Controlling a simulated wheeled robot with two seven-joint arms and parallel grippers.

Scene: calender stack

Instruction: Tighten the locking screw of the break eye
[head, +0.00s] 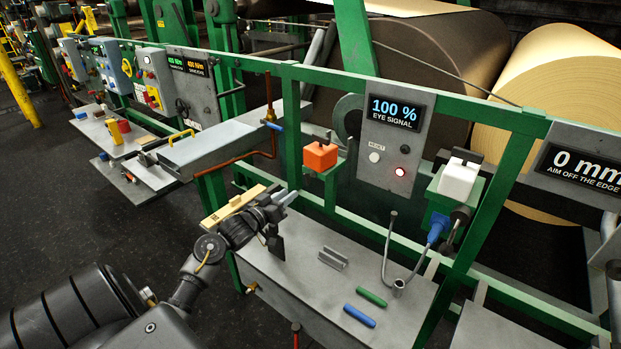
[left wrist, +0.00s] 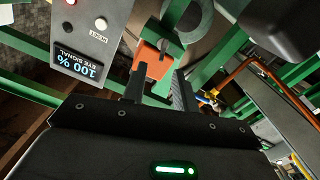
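The panel reads 100 %. A white block (head: 459,181) sits on another green bracket to its right, with a dark round knob (head: 462,213) below it. I cannot tell which part is the locking screw. My left gripper (head: 283,215) is below and left of the orange block. In the left wrist view its fingers (left wrist: 159,90) are apart and empty, with the orange block (left wrist: 153,62) beyond them. My right gripper is not in view.
A grey bench (head: 300,285) holds a small metal channel (head: 332,258), a green rod (head: 371,297) and a blue rod (head: 359,316). A bent grey rod (head: 385,260) stands at its right. Green rails (head: 450,110) and a copper pipe (head: 272,130) surround the work area.

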